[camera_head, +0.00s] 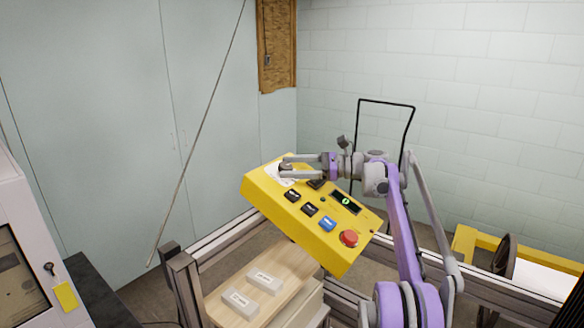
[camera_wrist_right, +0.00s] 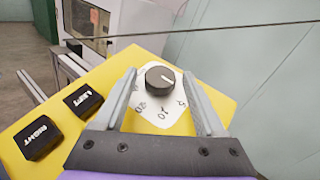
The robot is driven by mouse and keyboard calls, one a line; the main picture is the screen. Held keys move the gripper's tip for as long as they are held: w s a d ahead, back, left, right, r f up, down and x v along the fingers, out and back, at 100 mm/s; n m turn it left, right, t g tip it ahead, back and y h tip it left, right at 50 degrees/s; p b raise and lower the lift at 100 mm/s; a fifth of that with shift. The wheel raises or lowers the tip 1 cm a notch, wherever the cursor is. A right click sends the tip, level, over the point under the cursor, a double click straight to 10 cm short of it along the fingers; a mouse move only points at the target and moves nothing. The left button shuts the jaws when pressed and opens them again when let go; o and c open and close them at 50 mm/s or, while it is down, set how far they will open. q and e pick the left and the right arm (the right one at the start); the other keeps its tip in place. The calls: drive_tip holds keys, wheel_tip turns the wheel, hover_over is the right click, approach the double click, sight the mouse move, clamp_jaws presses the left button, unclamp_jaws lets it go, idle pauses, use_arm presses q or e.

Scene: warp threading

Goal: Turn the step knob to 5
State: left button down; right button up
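The step knob (camera_wrist_right: 160,80) is a round black dial with a white pointer line, on a white label with 5, 10 and 20 printed around it. The line points to the right and a little down in the right wrist view, on the side of the 5; whether it meets the 5 I cannot tell. The knob sits on the yellow control box (camera_head: 320,250), at its far left corner in the head view. My right gripper (camera_head: 284,166) is open there. In the right wrist view its fingers (camera_wrist_right: 163,88) straddle the knob with gaps. My left gripper is out of view.
Black buttons, a blue button (camera_head: 327,224), a red button (camera_head: 349,239) and a lit display (camera_head: 346,201) share the box top. A wooden board (camera_head: 247,284) with two white blocks (camera_head: 265,281) lies below. A thin rod (camera_head: 200,130) leans at the left.

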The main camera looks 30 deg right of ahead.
drive_tip(key=v, duration=1)
drive_tip(key=shift+s+d, duration=0.2)
drive_tip(key=shift+d, duration=0.15)
idle(0.4)
